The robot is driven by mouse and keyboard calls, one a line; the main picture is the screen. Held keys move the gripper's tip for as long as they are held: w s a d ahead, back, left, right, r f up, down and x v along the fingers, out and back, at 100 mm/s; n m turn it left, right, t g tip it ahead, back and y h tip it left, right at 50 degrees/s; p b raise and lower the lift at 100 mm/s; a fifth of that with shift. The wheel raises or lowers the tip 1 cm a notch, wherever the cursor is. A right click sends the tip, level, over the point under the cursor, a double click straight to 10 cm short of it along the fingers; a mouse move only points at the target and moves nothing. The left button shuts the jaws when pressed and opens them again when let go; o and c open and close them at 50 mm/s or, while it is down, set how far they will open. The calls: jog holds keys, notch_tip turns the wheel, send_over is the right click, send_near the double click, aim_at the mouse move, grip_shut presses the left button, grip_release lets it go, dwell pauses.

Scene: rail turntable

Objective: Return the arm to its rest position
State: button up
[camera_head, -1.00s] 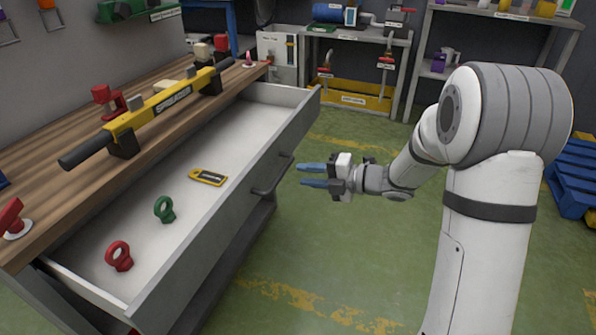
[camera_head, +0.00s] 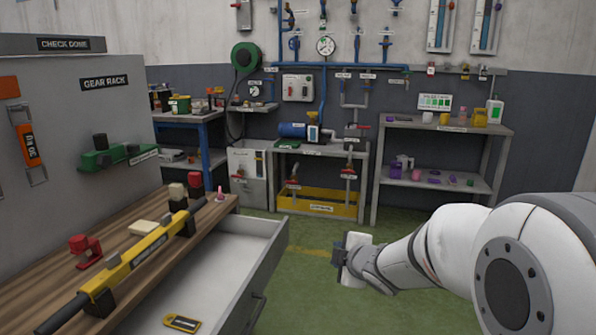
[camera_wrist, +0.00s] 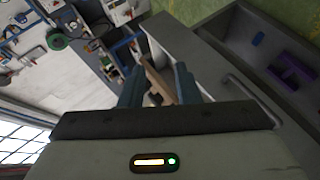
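My white arm comes in at the lower right of the head view. In the wrist view my gripper (camera_wrist: 158,82) shows two blue-grey fingers spread apart. No held object shows between them, only distant bench surfaces behind.
The open drawer (camera_head: 269,266) juts from the wooden workbench (camera_head: 115,243) at left, with a yellow-black tag (camera_head: 182,322) inside. A yellow spreader bar (camera_head: 140,255) lies on the bench. A grey shelf (camera_head: 440,127) and a pump table (camera_head: 318,149) stand behind. Green floor (camera_head: 300,240) lies between.

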jog(key=s+d+r+m+g+h+p, duration=0.1)
jog(key=s+d+r+m+h+p, duration=0.4)
jog(key=r, duration=0.3)
jog(key=s+r+m+g+p, duration=0.2)
jog(key=s+m+p, duration=0.1)
jog(key=s, duration=0.4)
jog(key=s+r+m+g+p, duration=0.2)
jog(key=s+m+g+p, duration=0.1)
jog(key=s, duration=0.5)
jog(key=s+r+m+g+y+p, duration=0.1)
jog(key=s+r+m+g+p, duration=0.2)
jog(key=s+m, duration=0.3)
jog(key=shift+s+d+m+p, duration=0.15)
jog(key=shift+s+m+p, duration=0.25)
jog(key=shift+s+p, duration=0.5)
